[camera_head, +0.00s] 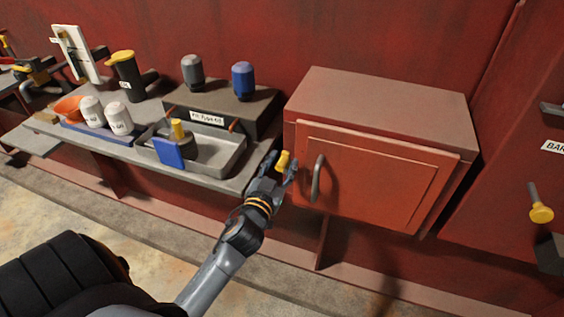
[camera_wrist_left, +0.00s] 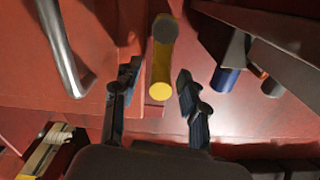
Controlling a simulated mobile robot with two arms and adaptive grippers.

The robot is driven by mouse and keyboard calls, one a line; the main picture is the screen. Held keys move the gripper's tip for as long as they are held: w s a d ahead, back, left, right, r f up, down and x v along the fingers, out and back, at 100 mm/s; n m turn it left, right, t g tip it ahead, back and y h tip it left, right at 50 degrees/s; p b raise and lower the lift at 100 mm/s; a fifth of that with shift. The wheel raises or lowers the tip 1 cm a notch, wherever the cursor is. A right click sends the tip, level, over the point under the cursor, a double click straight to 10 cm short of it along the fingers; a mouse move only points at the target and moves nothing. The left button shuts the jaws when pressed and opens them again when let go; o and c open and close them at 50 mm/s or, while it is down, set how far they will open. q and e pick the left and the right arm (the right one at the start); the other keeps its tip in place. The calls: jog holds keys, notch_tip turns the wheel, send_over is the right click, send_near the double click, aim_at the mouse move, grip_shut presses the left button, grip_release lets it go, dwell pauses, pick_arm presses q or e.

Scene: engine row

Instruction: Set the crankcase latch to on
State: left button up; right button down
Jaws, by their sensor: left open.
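A short yellow latch handle (camera_head: 283,160) shows at the left side of the red cabinet (camera_head: 375,165), beside its door. I take it to be the crankcase latch, but no label on it can be read. In the left wrist view the handle (camera_wrist_left: 162,62) has a dark round end and a yellow round end. My left gripper (camera_head: 279,170) is at the handle with its fingers open. In the wrist view the handle lies between the two fingers (camera_wrist_left: 160,80), with a gap visible on both sides. My right gripper is not in view.
The cabinet door's curved grey handle (camera_head: 317,178) stands close to the right of my left gripper. A shelf (camera_head: 215,182) on the left holds a metal tray (camera_head: 222,152), a blue box, white cups and capped bottles. Another yellow-ended lever (camera_head: 541,212) hangs at the far right.

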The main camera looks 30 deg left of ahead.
pick_arm(q)
jog(key=shift+w+a, duration=0.1)
jog(key=shift+w, duration=0.15)
